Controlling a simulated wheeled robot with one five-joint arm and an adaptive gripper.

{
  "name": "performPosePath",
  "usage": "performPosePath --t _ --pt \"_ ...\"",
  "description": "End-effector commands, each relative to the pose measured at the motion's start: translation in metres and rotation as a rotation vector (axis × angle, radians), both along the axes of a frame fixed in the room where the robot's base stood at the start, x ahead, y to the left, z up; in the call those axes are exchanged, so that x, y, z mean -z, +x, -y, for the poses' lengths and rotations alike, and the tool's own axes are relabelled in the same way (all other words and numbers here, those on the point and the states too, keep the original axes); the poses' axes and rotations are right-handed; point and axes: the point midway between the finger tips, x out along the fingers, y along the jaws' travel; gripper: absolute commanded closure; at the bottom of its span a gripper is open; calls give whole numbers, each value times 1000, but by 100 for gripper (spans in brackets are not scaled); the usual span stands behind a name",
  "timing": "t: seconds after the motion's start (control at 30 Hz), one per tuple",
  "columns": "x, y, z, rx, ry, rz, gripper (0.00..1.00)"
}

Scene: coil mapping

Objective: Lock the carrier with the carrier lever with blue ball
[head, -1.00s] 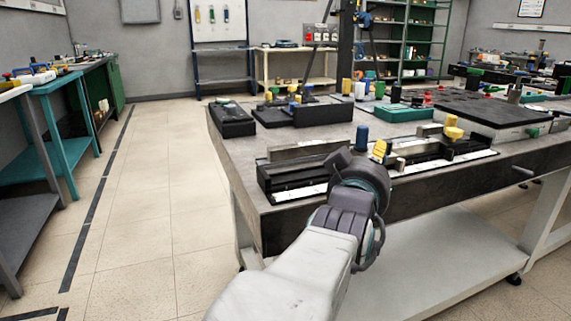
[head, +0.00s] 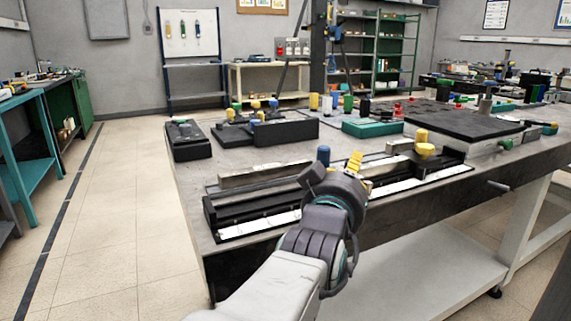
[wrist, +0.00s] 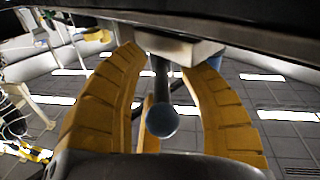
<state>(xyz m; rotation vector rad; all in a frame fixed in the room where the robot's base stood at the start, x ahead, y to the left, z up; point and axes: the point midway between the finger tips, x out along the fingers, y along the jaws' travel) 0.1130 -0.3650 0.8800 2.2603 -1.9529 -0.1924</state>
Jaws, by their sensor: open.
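In the wrist view the blue ball (wrist: 162,121) sits on the end of a dark lever rod (wrist: 161,80) that comes down from a pale block (wrist: 180,48) under a dark edge. My gripper (wrist: 160,75) is open, with one yellow finger on each side of the rod and ball. I see gaps at both sides and no clear contact. In the head view my gripper (head: 354,161) is at the front edge of the long black rail fixture (head: 225,212). My wrist hides the middle of this fixture, and the lever ball cannot be made out there.
A blue upright knob (head: 323,155) stands just behind my wrist. Black boxes (head: 187,140) and a teal box (head: 372,128) lie farther back on the table (head: 190,185). The floor to the left is clear.

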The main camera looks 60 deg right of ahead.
Motion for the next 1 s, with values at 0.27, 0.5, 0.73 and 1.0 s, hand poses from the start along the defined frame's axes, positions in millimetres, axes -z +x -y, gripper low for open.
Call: performPosePath --t 0.27,0.5,0.73,1.0 --pt "0 -1 -1 2 1 0 62" --pt "0 -1 -1 2 1 0 71" --pt "0 -1 -1 2 1 0 91" --pt "0 -1 -1 2 1 0 100"
